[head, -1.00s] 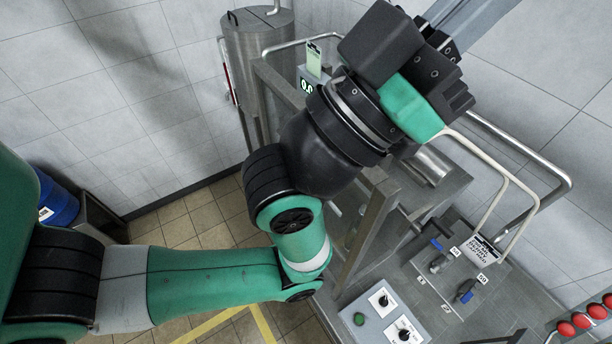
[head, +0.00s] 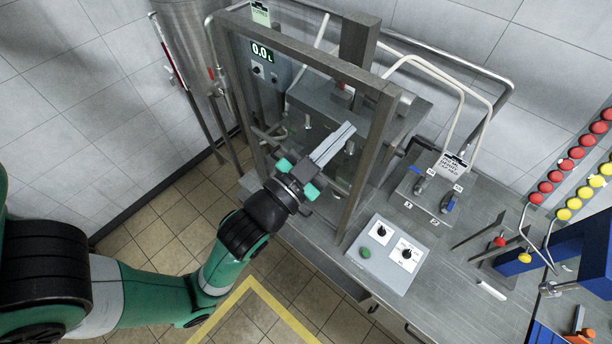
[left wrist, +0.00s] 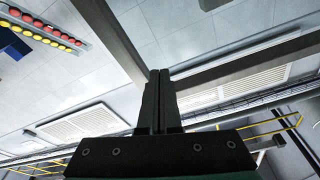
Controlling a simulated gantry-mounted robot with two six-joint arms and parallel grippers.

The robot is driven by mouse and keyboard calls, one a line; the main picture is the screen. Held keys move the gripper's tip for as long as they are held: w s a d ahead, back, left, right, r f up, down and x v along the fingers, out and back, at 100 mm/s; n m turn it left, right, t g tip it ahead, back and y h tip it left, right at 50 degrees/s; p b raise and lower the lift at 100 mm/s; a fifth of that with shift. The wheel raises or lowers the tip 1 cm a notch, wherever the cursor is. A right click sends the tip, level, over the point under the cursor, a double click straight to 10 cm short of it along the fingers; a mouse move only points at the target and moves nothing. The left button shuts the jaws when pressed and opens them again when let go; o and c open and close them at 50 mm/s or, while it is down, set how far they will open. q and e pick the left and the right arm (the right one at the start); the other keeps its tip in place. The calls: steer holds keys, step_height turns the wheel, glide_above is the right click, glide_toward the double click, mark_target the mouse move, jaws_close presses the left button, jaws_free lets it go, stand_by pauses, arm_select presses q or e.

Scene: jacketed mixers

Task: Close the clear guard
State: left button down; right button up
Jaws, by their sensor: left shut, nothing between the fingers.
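The guard frame (head: 305,50) is a dark grey rectangular frame standing over the machine in the head view. Its clear panel is hard to make out, and I cannot tell how far it stands open. My left gripper (head: 347,130) is shut and empty, with its pale fingers pointing up and to the right across the frame's opening. I cannot tell whether the fingers touch the guard. In the left wrist view, the shut fingers (left wrist: 160,75) point up toward the meeting of two dark bars (left wrist: 250,56). My right gripper is not in view.
A control box (head: 384,254) with a green button and black knobs sits on the steel bench right of the frame. A readout (head: 262,53) stands behind left. A steel tank (head: 185,40) is at the back. Red and yellow balls (head: 565,165) line the right side. Tiled floor is left.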

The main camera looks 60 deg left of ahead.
arm_select(q)
steer(key=s+a+f+g+b, duration=0.1)
steer(key=s+a+f+g, duration=0.15)
steer(key=s+f, duration=0.45)
steer(key=s+a+f+g+b, duration=0.1)
steer(key=s+f+g, duration=0.2)
steer(key=f, duration=0.8)
steer(key=w+a+f, duration=0.5)
steer(key=w+a, duration=0.1)
steer(key=w, duration=0.2)
steer(key=shift+w+a+f+m+p, duration=0.15)
steer(key=shift+f+m+p, duration=0.05)
steer(key=shift+m+p, duration=0.2)
steer(key=shift+f+t, duration=0.1)
steer(key=shift+t, duration=0.15)
step_height(320, 180, down, 34)
steer(key=b, duration=2.7)
